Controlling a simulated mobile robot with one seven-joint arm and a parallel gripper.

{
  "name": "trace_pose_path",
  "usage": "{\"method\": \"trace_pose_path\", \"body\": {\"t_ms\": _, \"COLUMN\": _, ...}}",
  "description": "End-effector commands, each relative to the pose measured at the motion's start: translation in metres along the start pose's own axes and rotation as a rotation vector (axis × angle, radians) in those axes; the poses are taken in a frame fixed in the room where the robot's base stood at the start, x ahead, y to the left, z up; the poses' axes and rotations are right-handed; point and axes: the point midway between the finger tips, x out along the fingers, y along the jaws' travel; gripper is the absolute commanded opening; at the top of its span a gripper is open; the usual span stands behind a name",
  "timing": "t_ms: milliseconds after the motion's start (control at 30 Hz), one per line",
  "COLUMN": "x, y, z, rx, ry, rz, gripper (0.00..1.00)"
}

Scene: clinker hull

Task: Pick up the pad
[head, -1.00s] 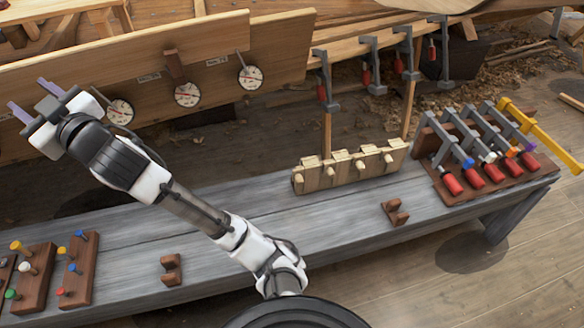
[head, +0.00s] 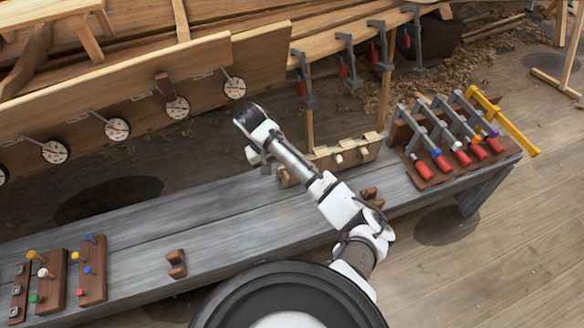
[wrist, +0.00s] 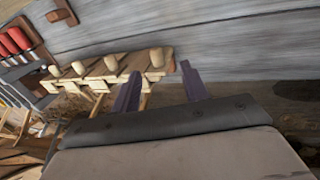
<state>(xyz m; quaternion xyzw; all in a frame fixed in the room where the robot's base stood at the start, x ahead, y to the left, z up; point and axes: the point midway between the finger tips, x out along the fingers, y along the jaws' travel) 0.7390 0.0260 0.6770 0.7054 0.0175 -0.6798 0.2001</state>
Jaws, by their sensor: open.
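A pale wooden row of blocks with round knobs (head: 338,160) stands along the bench's far edge. I cannot tell for sure which piece is the pad; these pale blocks are the likeliest. The row also shows in the wrist view (wrist: 110,68), with several knobs along it. My gripper (head: 258,160) is at the left end of the row in the head view, partly hidden by my own arm. In the wrist view its two purple fingers (wrist: 160,70) are apart, with the row's end block seen beyond and between them. Nothing is held.
The grey bench (head: 220,215) is mostly bare in its middle. Small brown cradles (head: 176,264) stand on it. A rack of red-handled clamps (head: 440,150) is at the right, peg boards (head: 92,270) at the left. The hull planks (head: 120,80) with dials rise behind.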

Motion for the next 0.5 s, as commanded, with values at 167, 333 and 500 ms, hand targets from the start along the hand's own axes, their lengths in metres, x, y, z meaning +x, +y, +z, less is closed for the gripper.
{"method": "trace_pose_path", "body": {"t_ms": 167, "x": 0.033, "y": 0.001, "z": 0.000, "rx": 0.001, "ry": 0.000, "rz": 0.001, "gripper": 0.45}}
{"method": "trace_pose_path", "body": {"t_ms": 333, "x": 0.049, "y": 0.001, "z": -0.001, "rx": -0.001, "ry": 0.002, "rz": 0.001, "gripper": 0.45}}
{"method": "trace_pose_path", "body": {"t_ms": 500, "x": 0.062, "y": 0.004, "z": -0.001, "rx": 0.000, "ry": 0.001, "rz": 0.002, "gripper": 0.45}}
